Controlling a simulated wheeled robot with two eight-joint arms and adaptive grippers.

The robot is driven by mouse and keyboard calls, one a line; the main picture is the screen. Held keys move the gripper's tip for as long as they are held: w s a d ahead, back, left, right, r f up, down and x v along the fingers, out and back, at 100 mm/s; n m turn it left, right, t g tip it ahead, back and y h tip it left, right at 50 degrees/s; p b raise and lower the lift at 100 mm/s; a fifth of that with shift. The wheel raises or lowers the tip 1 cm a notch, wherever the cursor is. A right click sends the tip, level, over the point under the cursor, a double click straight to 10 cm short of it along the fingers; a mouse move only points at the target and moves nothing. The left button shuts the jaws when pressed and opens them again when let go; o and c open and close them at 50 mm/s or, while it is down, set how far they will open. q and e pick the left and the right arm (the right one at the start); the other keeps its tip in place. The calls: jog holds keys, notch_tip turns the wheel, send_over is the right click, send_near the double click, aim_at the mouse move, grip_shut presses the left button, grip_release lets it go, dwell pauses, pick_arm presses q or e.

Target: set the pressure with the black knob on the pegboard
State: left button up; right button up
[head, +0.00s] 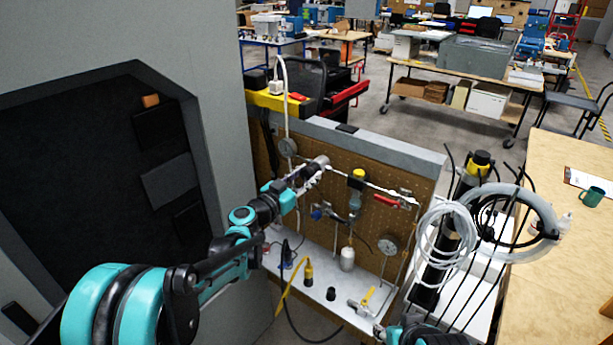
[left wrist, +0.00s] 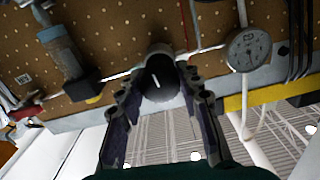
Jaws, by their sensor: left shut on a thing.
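The black knob (left wrist: 160,78), with a white line on its face, sits on the pegboard between my left gripper's fingers in the left wrist view. My left gripper (left wrist: 163,95) is shut on the knob, one finger on each side of it. In the head view my left gripper (head: 304,176) reaches the upper part of the brown pegboard (head: 345,150), and the knob is mostly hidden there. A round gauge (left wrist: 248,48) is beside the knob. Its dial shows, but I cannot read the value.
The pegboard also carries a yellow-topped filter unit (head: 357,180), a red-handled valve (head: 387,201) and a lower gauge (head: 388,245). A white shelf (head: 350,310) below holds small fittings. Coiled tubing (head: 440,240) hangs at right, near a wooden table (head: 565,240).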

dwell(0.4)
pick_arm(q)
jog(key=o, duration=1.2)
jog(key=shift+c, duration=0.2)
jog(key=v, duration=1.2)
jog(key=shift+s+d, duration=0.1)
